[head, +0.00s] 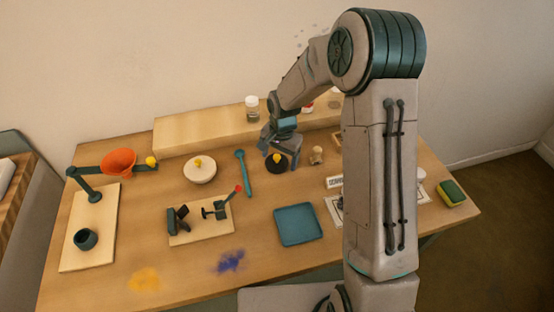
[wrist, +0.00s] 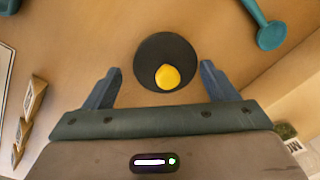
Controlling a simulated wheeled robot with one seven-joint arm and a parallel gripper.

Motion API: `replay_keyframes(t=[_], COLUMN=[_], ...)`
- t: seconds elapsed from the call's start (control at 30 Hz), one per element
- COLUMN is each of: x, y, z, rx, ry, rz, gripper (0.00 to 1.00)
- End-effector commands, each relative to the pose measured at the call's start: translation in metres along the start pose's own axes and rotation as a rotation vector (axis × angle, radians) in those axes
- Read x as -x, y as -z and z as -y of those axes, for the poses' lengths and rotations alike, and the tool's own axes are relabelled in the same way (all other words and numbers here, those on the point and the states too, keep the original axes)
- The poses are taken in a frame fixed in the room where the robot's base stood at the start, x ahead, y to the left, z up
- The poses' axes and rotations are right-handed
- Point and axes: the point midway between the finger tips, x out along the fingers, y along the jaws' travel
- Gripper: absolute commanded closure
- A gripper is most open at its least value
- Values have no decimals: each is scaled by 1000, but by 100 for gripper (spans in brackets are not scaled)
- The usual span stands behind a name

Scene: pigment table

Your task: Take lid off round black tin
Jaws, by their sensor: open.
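The round black tin (head: 277,163) stands on the table near the raised shelf, with a yellow knob (head: 277,157) on its dark lid. In the wrist view the lid (wrist: 152,52) shows as a dark disc, and its knob (wrist: 167,77) is a yellow blob. My gripper (head: 272,148) is just above and behind the tin in the head view. In the wrist view my gripper (wrist: 158,83) is open, with one finger on each side of the lid's near edge. I see no contact. The tin's body is hidden under the lid in the wrist view.
A teal tray (head: 295,225) lies in front. The shelf (head: 185,131) runs behind.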

Motion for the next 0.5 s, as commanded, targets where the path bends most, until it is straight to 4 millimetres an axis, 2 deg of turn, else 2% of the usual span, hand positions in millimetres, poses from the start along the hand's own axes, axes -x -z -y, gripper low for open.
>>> replay_keyframes(t=[0.2,0.27,0.4,0.43,0.5], x=[-1,-1,-1,-1,-1], y=[0,0,0,0,0], z=[0,0,0,0,0], rx=[0,0,0,0,0], ry=[0,0,-1,-1,-1], rz=[0,0,0,0,0], gripper=[21,34,73,77,78])
